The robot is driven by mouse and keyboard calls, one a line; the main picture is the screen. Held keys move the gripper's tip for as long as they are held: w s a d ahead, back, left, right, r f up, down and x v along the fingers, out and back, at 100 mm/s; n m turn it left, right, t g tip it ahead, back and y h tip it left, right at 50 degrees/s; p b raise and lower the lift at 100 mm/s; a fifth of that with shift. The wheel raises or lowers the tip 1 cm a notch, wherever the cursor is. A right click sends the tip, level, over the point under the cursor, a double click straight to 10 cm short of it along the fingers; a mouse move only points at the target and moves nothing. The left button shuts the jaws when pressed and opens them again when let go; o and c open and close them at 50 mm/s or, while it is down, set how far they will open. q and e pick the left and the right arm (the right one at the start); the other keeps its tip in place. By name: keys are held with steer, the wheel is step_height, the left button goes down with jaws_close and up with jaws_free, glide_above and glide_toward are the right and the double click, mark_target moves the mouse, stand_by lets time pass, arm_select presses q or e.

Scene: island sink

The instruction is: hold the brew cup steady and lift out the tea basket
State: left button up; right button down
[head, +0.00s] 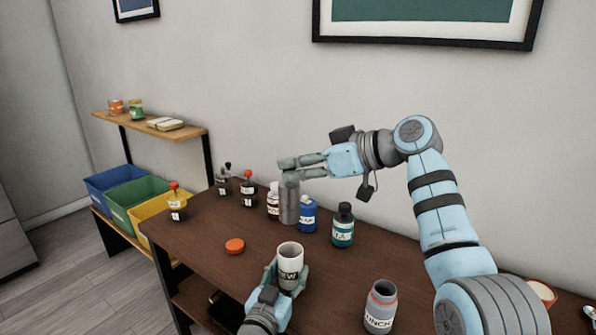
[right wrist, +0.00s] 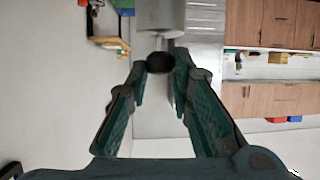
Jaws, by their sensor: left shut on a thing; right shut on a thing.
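The white brew cup (head: 290,278), with a dark label, stands upright near the front edge of the table. My left gripper (head: 288,274) is shut on its lower part, with fingers around its sides. The grey cylindrical tea basket (head: 289,205) hangs upright from my right gripper (head: 289,170), apart from the cup and above its open mouth in the head view. In the right wrist view, my right gripper (right wrist: 160,70) is shut on the basket's dark knob (right wrist: 160,62), and the grey body (right wrist: 160,18) shows beyond it. The cup's inside is barely visible.
A red-capped bottle (head: 273,201), a blue bottle (head: 309,217) and a green bottle (head: 343,226) stand behind. A lunch jar (head: 380,306) stands at front right. The dark table (head: 215,225) is clear around the lid.

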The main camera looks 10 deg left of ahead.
arm_select(q)
steer(key=o, duration=1.3)
